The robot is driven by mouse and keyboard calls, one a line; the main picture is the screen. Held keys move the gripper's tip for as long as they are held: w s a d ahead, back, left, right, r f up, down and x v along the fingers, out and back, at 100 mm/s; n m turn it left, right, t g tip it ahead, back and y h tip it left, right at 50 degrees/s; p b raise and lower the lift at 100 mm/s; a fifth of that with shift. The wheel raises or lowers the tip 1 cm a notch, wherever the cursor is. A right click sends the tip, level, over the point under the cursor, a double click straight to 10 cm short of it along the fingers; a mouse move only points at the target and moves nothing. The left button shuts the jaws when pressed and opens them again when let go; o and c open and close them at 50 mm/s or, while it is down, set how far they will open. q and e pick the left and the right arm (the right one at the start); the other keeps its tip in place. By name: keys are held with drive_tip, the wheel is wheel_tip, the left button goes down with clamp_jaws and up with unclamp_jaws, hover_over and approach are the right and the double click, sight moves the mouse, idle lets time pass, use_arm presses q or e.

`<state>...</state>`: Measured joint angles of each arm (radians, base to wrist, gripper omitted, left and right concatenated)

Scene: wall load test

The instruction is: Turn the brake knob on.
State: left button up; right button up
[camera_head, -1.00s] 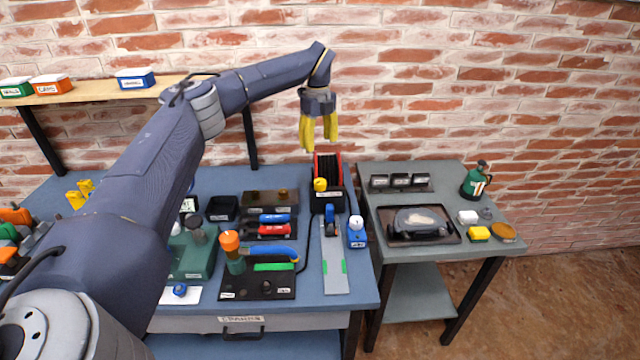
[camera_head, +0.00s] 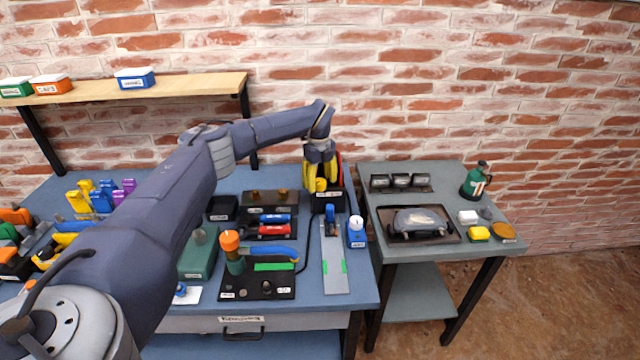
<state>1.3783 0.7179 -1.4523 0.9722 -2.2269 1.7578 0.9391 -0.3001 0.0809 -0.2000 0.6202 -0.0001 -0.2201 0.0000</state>
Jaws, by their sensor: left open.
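A black and red reel unit (camera_head: 330,203) stands at the back right of the blue bench, with a pale label on its front. A round yellow knob (camera_head: 321,185) shows on its front upper left; I take it for the brake knob. My left gripper (camera_head: 320,180) points down at the reel, its yellow fingers open and around or just in front of the knob. I cannot tell whether they touch it. The gripper hides most of the reel's black drum. My right gripper is not in view.
Black trays with tools (camera_head: 258,285) lie to the left. A grey side table (camera_head: 450,248) stands to the right. A brick wall is behind.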

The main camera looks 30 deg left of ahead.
use_arm(q)
drive_tip(key=shift+f, duration=0.4)
clamp_jaws()
idle(0.4)
